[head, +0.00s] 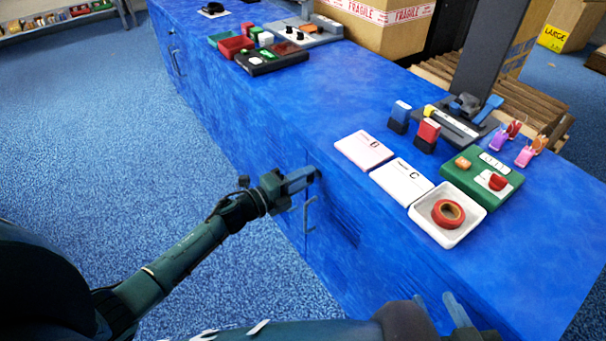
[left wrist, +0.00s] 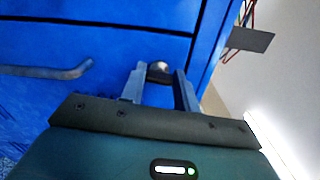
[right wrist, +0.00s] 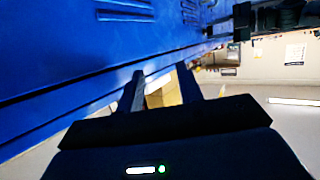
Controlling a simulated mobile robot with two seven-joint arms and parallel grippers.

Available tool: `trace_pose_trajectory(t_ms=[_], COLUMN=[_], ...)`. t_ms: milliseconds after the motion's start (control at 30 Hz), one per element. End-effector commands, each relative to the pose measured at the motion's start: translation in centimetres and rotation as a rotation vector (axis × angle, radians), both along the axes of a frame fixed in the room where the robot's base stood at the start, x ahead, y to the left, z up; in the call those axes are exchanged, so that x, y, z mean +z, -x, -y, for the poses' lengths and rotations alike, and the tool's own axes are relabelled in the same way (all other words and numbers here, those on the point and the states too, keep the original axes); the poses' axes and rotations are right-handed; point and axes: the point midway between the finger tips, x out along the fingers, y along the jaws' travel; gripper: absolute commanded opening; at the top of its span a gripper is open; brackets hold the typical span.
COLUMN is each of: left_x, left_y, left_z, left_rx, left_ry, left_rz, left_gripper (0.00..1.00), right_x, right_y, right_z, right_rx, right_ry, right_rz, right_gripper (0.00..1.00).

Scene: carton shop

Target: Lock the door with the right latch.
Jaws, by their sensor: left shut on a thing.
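The blue cabinet door (left wrist: 110,50) has a grey bar handle (left wrist: 60,72), and it looks flush with the front. A handle also shows in the head view (head: 309,214), just below my left gripper (head: 310,176). The left gripper is at the upper edge of the cabinet front. In the left wrist view a small rounded dark metal latch knob (left wrist: 159,68) sits between its fingertips, and they are shut on it. The latch's full shape is hidden by the fingers. My right gripper (head: 457,308) is open and empty, low in front of the counter.
The blue counter (head: 300,125) carries pink and white cards, a white tray (head: 460,233) with a tape roll, a green board (head: 484,178), stamps and bins. A carton (head: 375,25) stands at the back. The carpeted floor (head: 120,125) to the left is clear.

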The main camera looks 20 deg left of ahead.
Motion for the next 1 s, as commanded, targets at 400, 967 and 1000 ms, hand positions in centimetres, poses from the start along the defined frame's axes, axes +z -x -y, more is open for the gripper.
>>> trace_pose_trajectory(t_ms=[400, 967, 1000], left_x=[-0.01, -0.04, -0.04], left_y=[-0.04, -0.04, -0.03], left_z=[-0.10, -0.08, -0.07], left_rx=[0.001, 0.001, 0.001], left_ry=[0.094, 0.099, 0.099], left_rz=[-0.073, -0.077, -0.077], left_gripper=[0.08, 0.42, 0.46], right_x=[0.67, 0.77, 0.77], right_y=[0.13, 0.13, 0.13], right_z=[0.21, 0.27, 0.27], right_rx=[-0.012, -0.014, -0.014], right_ry=[-0.017, -0.018, -0.018], right_rz=[0.000, 0.003, 0.003], right_gripper=[0.36, 0.36, 0.36])
